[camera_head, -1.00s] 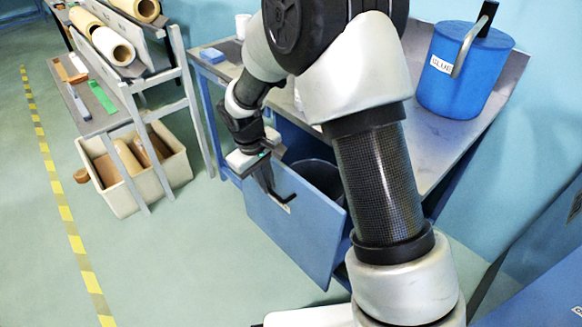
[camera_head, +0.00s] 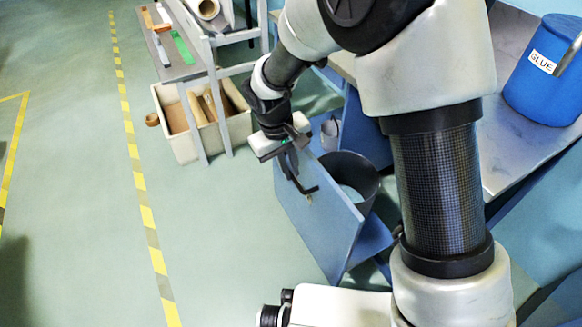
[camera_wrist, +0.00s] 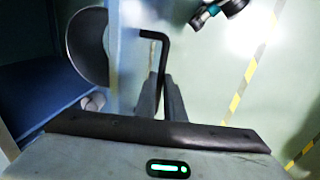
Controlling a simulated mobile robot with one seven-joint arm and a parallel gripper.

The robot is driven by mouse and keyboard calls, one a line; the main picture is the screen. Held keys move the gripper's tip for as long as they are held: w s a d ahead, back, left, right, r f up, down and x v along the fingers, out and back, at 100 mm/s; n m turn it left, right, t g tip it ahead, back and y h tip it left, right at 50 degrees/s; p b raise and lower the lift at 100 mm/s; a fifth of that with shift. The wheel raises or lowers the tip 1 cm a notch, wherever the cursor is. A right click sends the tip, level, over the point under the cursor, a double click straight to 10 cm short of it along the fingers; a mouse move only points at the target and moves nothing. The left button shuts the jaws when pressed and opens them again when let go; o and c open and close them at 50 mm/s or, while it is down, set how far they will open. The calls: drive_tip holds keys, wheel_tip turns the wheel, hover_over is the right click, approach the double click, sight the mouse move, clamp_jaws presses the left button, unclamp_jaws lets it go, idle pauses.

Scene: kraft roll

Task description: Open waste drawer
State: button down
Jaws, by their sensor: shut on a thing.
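The waste drawer's blue front panel (camera_head: 318,222) stands well out from under the worktable. A dark round bin (camera_head: 362,172) shows behind the panel, with something pale inside; the bin's rim also shows in the wrist view (camera_wrist: 74,48). The black bent handle (camera_head: 308,190) is on the panel's outer face and shows in the wrist view (camera_wrist: 153,35). My gripper (camera_head: 292,172) is shut on the handle, with its fingers on both sides of the bar in the wrist view (camera_wrist: 162,100). The fingers hide part of the handle.
A small pale object (camera_head: 330,133) is near the bin. The worktable (camera_head: 505,150) carries a blue GLUE bucket (camera_head: 545,75). A grey rack (camera_head: 212,75) and a cream crate (camera_head: 238,128) with rolls stand beyond. Open green floor and a yellow striped line (camera_head: 140,190) lie left of the drawer.

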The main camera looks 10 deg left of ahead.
drive_tip(key=c, duration=2.1)
unclamp_jaws()
drive_tip(key=shift+r, duration=0.15)
drive_tip(key=r+p, duration=0.1)
drive_tip(key=r, duration=0.4)
drive_tip(key=s+a+r+p, duration=0.1)
drive_tip(key=r+p, duration=0.1)
drive_tip(key=r, duration=0.4)
drive_tip(key=s+a+r+p, duration=0.1)
drive_tip(key=r, duration=0.5)
drive_tip(key=shift+a, duration=0.25)
drive_tip(key=shift+f, duration=0.1)
